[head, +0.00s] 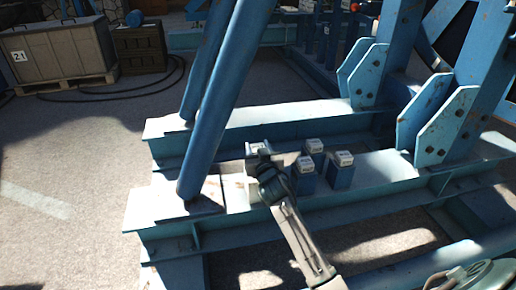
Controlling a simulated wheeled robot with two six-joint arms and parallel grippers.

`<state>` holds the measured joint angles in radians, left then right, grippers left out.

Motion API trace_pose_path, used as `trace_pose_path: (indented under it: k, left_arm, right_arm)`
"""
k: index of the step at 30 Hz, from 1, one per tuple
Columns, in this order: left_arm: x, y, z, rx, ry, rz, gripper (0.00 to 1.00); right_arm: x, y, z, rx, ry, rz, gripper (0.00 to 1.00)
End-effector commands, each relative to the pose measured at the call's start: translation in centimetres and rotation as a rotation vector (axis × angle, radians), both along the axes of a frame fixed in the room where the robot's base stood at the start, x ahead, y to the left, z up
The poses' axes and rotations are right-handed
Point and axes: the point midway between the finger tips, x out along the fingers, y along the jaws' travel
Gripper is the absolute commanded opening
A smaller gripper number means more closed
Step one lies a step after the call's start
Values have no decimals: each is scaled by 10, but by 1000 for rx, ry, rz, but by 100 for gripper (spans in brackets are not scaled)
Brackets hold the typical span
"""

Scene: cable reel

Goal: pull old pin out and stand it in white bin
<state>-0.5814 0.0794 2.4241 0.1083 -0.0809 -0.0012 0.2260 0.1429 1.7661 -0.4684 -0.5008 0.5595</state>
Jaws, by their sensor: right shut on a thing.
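My right arm reaches up from the bottom middle, and its gripper (259,158) is over the near blue beam (390,175). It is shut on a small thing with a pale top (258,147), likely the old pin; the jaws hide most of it. I cannot tell whether it is still seated or free. A whitish open box, likely the white bin (237,192), sits on the beam just left of and below the gripper, partly hidden by my arm. My left gripper is not in view.
Several blue blocks with white tops (342,160) stand on the beam right of my gripper. A slanted blue pipe (215,120) rises close on its left. Bolted blue plates (446,125) stand at right. A crate (55,52) and black cable lie back left. The left floor is clear.

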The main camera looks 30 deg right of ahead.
Motion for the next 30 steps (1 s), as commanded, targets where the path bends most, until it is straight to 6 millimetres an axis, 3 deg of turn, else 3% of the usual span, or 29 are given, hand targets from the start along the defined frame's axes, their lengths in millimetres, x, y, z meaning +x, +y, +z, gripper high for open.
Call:
trace_pose_path:
  k: [30]
  left_arm:
    - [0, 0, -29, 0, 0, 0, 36]
  right_arm:
    - [0, 0, -33, 0, -3, 1, 8]
